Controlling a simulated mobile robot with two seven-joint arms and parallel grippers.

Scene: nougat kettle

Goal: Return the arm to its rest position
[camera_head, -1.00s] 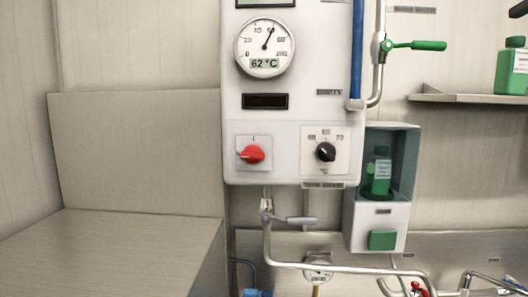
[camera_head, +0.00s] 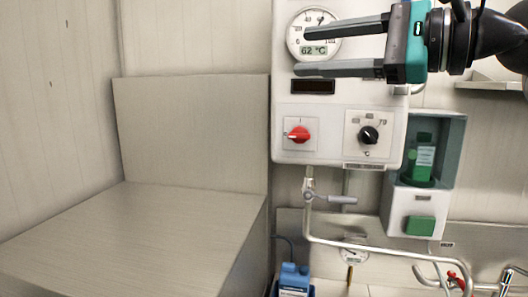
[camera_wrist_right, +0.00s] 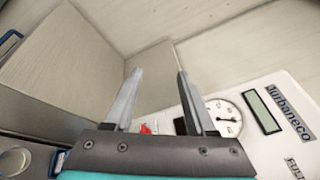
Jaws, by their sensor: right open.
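My right gripper (camera_head: 342,47) comes in from the upper right in the head view. Its two long grey fingers point left and are spread apart, with nothing between them. It is in front of the upper part of the white control panel (camera_head: 340,120) and covers part of the round dial (camera_head: 305,35). In the right wrist view the gripper (camera_wrist_right: 155,75) also shows open and empty, with the dial (camera_wrist_right: 225,118) beyond the right finger. My left gripper is not in view.
The panel carries a red knob (camera_head: 299,134) and a black knob (camera_head: 368,135). A dispenser (camera_head: 408,205) with a green bottle (camera_head: 420,165) hangs at its right. Metal pipes (camera_head: 340,243) run below. A blue container (camera_head: 293,280) stands low. A bare bench top (camera_head: 140,225) lies left.

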